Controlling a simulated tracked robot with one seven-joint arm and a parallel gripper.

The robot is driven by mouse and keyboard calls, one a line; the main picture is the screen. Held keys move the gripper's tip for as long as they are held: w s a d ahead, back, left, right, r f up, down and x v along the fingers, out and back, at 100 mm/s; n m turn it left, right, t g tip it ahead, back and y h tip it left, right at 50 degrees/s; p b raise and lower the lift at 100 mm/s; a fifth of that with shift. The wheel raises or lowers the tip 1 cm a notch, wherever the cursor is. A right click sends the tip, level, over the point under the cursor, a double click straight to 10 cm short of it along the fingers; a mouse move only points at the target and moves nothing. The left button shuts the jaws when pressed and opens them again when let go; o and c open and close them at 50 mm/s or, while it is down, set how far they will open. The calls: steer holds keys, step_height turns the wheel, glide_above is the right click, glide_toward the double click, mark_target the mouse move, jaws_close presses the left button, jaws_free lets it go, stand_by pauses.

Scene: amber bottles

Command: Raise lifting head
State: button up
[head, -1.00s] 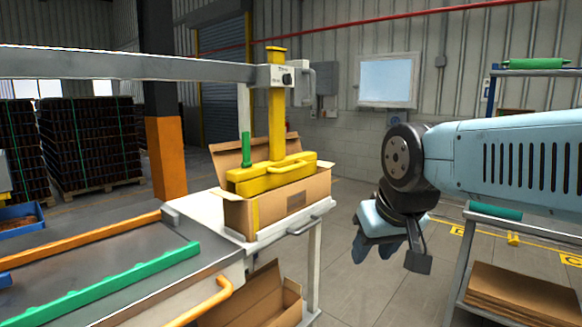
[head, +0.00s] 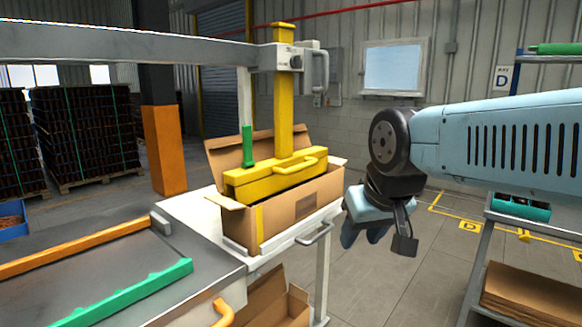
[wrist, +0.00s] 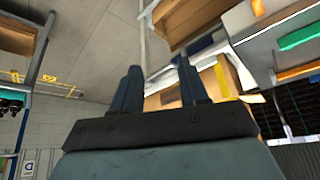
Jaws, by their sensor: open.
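The yellow lifting head (head: 275,177) sits low in an open cardboard box (head: 300,207) on the white table. It has a yellow bar handle on its front and hangs from a yellow column (head: 284,100) on a grey overhead beam. A green grip (head: 247,147) stands at the column's left. My gripper (head: 362,236) is in the air to the right of the box, pointing down, apart from everything. In the wrist view its two dark fingers (wrist: 160,92) are spread with nothing between them. Whether bottles are in the box is hidden.
A conveyor with orange and green rails (head: 125,290) lies at left. Another open carton (head: 270,300) is below the table (head: 190,212). A shelf with flat cardboard (head: 525,290) stands at right. The floor between table and shelf is clear.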

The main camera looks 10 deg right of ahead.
steer(key=shift+w, duration=0.1)
steer(key=m+t+y, duration=0.7)
steer(key=m+y, duration=0.2)
steer(key=m, duration=0.2)
glide_toward(302, 168)
steer(key=x, duration=1.1)
steer(key=shift+c, duration=0.2)
jaws_close()
